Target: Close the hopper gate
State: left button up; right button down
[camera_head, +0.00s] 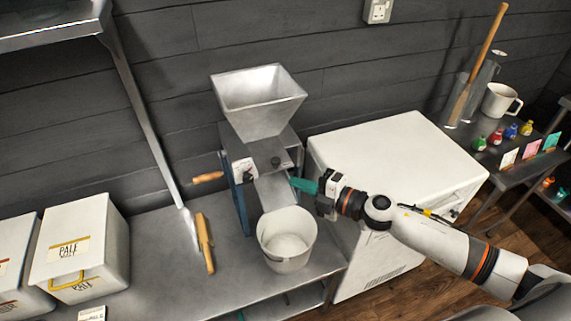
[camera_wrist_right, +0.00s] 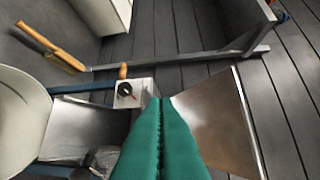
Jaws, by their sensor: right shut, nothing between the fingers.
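The grain mill's metal hopper (camera_head: 258,105) stands open-topped above the mill body and a sloping chute (camera_head: 274,188). A small dark knob (camera_head: 276,162) shows below the hopper, above the chute; I cannot tell whether the gate is open or shut. My right gripper (camera_head: 296,184) is just right of the chute, its teal fingers pressed together and empty. In the right wrist view the shut fingers (camera_wrist_right: 160,102) lie in front of the hopper (camera_wrist_right: 218,120) and partly hide the mill front. I cannot tell whether the fingertips touch the mill. My left gripper is not in view.
A white bucket (camera_head: 287,241) stands under the chute. A dial box (camera_wrist_right: 132,92) and a wooden handle (camera_head: 208,177) are on the mill's left. A wooden-handled tool (camera_head: 205,243) lies on the metal bench. A white chest (camera_head: 395,150) stands right of the mill.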

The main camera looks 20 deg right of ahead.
aim_at(279, 162)
jog(key=w+a+f, duration=0.1)
jog(key=w, duration=0.5)
jog(key=shift+w+a+p, duration=0.3)
jog(key=shift+w+p, duration=0.05)
jog(key=shift+p, duration=0.05)
jog(key=shift+w, duration=1.25)
jog(key=shift+w+f, duration=0.1)
